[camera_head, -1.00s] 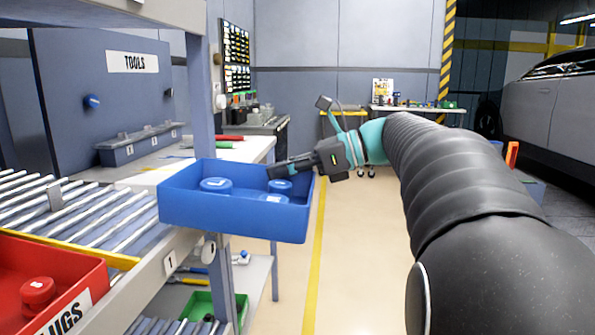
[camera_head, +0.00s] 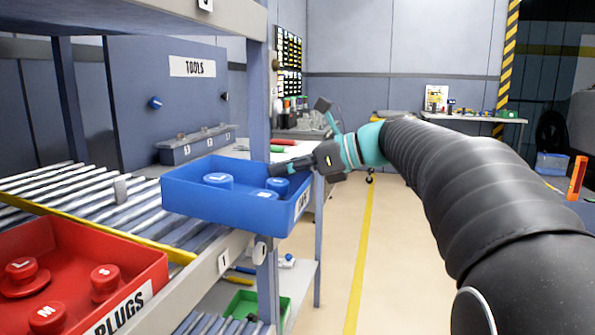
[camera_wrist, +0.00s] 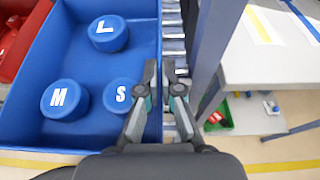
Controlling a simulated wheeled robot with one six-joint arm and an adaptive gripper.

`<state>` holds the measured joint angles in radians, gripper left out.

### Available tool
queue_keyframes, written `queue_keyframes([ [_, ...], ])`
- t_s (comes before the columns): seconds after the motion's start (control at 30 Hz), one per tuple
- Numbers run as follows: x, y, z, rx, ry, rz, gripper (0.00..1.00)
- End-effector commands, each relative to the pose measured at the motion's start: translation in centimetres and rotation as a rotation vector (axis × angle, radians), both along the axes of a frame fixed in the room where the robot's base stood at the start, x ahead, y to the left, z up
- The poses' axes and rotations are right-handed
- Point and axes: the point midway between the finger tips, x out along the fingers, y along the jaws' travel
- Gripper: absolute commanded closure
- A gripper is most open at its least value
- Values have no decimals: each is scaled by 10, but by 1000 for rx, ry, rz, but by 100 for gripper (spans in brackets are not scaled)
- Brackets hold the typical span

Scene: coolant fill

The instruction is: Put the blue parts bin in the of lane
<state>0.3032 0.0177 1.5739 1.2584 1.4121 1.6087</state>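The blue parts bin (camera_head: 190,205) is an open tray with three blue round caps inside, lettered L (camera_wrist: 109,33), M (camera_wrist: 64,98) and S (camera_wrist: 124,95). My gripper (camera_head: 283,167) is at the bin's far right wall. In the wrist view its fingers (camera_wrist: 164,78) straddle that wall (camera_wrist: 161,40) and appear closed on it. The bin is level, over the right part of the roller lane (camera_head: 110,195). I cannot tell whether its base touches the rollers. The bin hides the rollers under it.
A red bin (camera_head: 140,262) marked PLUGS stands at the left front, beside a yellow divider (camera_head: 100,228). A shelf post (camera_head: 260,110) rises close behind the blue bin. A green bin (camera_head: 243,303) sits below. The floor at right is clear.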

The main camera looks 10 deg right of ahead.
Motion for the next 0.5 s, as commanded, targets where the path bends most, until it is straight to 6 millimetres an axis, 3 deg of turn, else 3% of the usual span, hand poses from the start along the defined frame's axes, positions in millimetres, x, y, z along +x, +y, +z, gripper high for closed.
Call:
queue_keyframes([
  [0.5,25,48,3,1,-1,2,100],
])
